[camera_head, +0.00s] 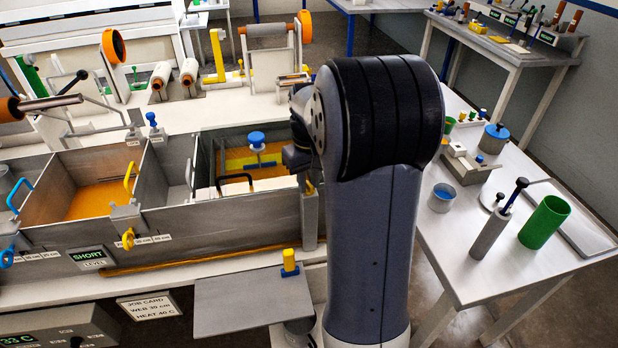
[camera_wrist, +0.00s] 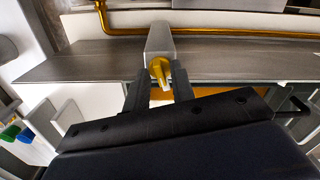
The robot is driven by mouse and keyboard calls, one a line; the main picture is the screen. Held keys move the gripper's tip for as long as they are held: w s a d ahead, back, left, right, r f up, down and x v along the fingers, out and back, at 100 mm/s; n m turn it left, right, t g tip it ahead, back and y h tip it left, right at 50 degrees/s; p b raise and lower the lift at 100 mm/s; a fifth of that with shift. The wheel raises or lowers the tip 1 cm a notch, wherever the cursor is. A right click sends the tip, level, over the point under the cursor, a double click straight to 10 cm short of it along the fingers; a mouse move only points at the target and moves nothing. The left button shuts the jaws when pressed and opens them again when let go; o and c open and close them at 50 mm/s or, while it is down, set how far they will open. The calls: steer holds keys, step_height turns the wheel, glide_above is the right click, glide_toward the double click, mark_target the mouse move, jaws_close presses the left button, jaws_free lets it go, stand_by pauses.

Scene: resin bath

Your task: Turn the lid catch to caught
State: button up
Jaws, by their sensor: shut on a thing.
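The lid catch is a small yellow turning piece (camera_wrist: 159,70) on a grey block (camera_wrist: 159,40) at the tank's edge in the wrist view. My gripper (camera_wrist: 160,78) has one dark finger on each side of the yellow piece and is shut on it. In the head view my arm hides most of the gripper (camera_head: 297,157). A grey post (camera_head: 310,220) with a bit of yellow shows just below it, at the right end of the tank. I cannot tell the catch's exact angle.
The grey tank (camera_head: 200,235) holds orange resin (camera_head: 98,200), with yellow and blue handles around it. A brass pipe (camera_head: 200,261) runs along its front. A grey plate (camera_head: 238,300) lies in front. The right bench (camera_head: 480,310) holds a green cup (camera_head: 545,222) and other vessels.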

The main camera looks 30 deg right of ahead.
mark_target(309, 183)
steer(key=shift+r+m, duration=0.1)
steer(key=shift+m, duration=1.1)
steer(key=o, duration=0.6)
steer(key=shift+o, duration=0.2)
step_height(309, 183, up, 11)
step_height(309, 183, down, 11)
steer(key=shift+f, duration=0.1)
stand_by(0.3)
